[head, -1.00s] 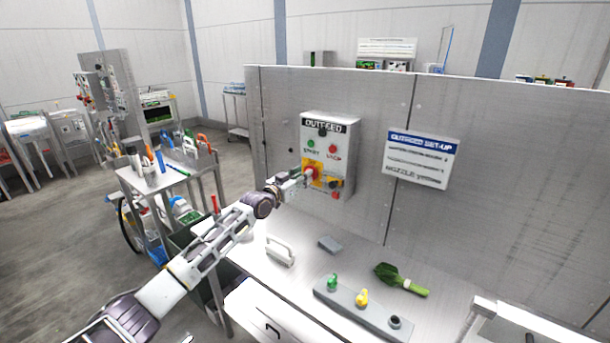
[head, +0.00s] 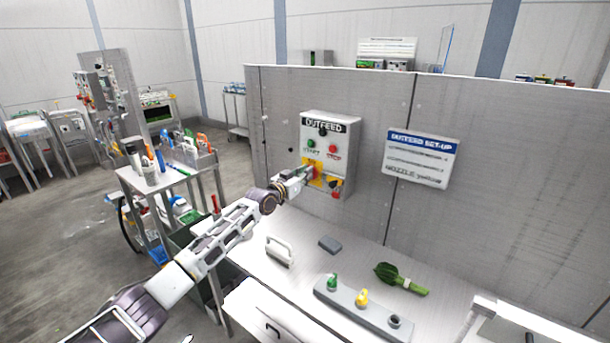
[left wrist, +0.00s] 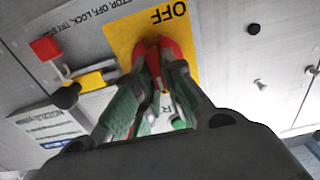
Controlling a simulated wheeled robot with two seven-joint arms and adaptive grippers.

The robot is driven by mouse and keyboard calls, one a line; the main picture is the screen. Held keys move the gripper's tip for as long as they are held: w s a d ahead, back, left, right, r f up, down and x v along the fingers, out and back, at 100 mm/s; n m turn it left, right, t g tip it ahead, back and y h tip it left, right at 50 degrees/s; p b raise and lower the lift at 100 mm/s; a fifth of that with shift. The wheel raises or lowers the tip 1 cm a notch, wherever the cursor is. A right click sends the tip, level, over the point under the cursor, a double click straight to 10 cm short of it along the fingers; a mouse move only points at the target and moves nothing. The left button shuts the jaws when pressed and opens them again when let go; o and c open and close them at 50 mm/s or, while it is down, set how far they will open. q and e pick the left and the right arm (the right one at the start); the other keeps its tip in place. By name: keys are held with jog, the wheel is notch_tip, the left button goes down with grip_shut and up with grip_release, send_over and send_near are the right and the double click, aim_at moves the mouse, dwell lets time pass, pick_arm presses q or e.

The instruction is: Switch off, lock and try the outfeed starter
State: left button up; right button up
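The outfeed starter (head: 344,133) is a grey box on the steel panel, with a green start button (head: 311,143) and a red stop button (head: 333,149). Below them is a yellow plate (head: 319,184) with a red switch handle (head: 315,172). My left gripper (head: 307,173) is at the handle. In the left wrist view its fingers (left wrist: 160,62) close in around the red handle (left wrist: 172,48), partly hiding it. The word OFF shows on the yellow plate (left wrist: 190,35) beyond the fingertips. A red block (left wrist: 45,48) sits beside the plate. My right gripper is out of view.
On the bench below are a white handle-shaped item (head: 280,252), a small grey block (head: 330,244), a grey strip (head: 350,308) with green and yellow nozzles, and a green brush (head: 400,280). A set-up sign (head: 421,158) hangs right of the starter. A tool cart (head: 165,180) stands left.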

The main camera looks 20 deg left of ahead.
pick_arm(q)
jog(key=shift+n, duration=0.5)
grip_shut()
jog(key=shift+w+a+f+n+p, duration=0.15)
jog(key=shift+n+p, duration=0.2)
jog(key=shift+n, duration=2.45)
jog(key=shift+a+f+n+p, duration=0.2)
jog(key=shift+n+p, duration=0.1)
jog(key=shift+n, duration=2.5)
jog(key=shift+w+a+f+n+p, duration=0.15)
jog(key=shift+n+p, duration=0.2)
jog(key=shift+n, duration=2.45)
jog(key=shift+s, duration=0.1)
jog(key=o, duration=0.7)
grip_release()
